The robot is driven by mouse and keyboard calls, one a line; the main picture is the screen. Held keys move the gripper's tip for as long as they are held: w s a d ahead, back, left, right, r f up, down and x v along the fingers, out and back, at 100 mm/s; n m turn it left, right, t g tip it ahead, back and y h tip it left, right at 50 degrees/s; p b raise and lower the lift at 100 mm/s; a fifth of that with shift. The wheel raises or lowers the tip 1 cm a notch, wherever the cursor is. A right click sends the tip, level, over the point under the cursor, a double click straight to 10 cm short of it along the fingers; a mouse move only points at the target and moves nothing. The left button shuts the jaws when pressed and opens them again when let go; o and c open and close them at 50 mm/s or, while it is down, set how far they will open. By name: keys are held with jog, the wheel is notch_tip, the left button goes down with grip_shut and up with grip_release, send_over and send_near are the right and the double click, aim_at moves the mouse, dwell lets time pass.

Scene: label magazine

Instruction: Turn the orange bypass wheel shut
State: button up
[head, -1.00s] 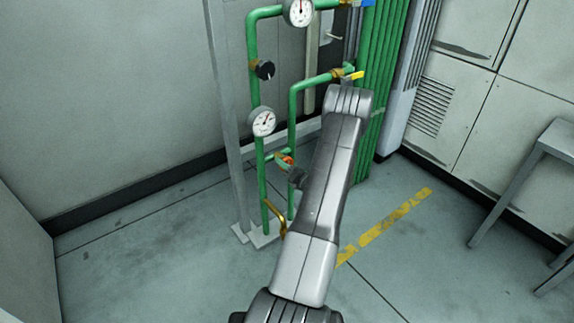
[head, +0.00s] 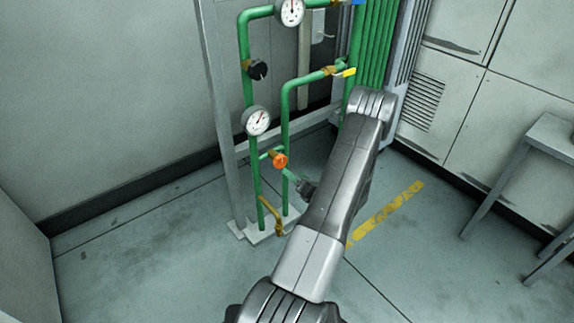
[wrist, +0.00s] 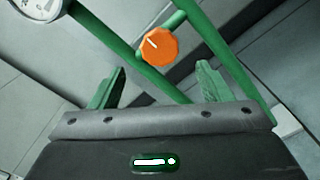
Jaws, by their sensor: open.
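The orange bypass wheel (head: 280,161) sits on a short green cross pipe between two upright green pipes, low on the pipe rack. In the wrist view the orange wheel (wrist: 158,47) has a white pointer line on its face and lies beyond the fingertips, between them in the picture. My gripper (wrist: 155,80) is open, with its two green fingers apart and nothing between them.
A gauge (head: 257,120) and a black knob (head: 257,70) are on the left pipe. A yellow-handled valve (head: 344,72) is above my arm. A brass lever (head: 270,215) hangs below the wheel. A grey bench (head: 545,140) stands right. The floor in front is open.

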aim_at(282, 163)
jog(key=shift+v, duration=2.2)
jog(key=b+x, duration=0.2)
jog(key=x, duration=1.2)
jog(key=shift+b, duration=0.35)
jog(key=shift+s, duration=0.1)
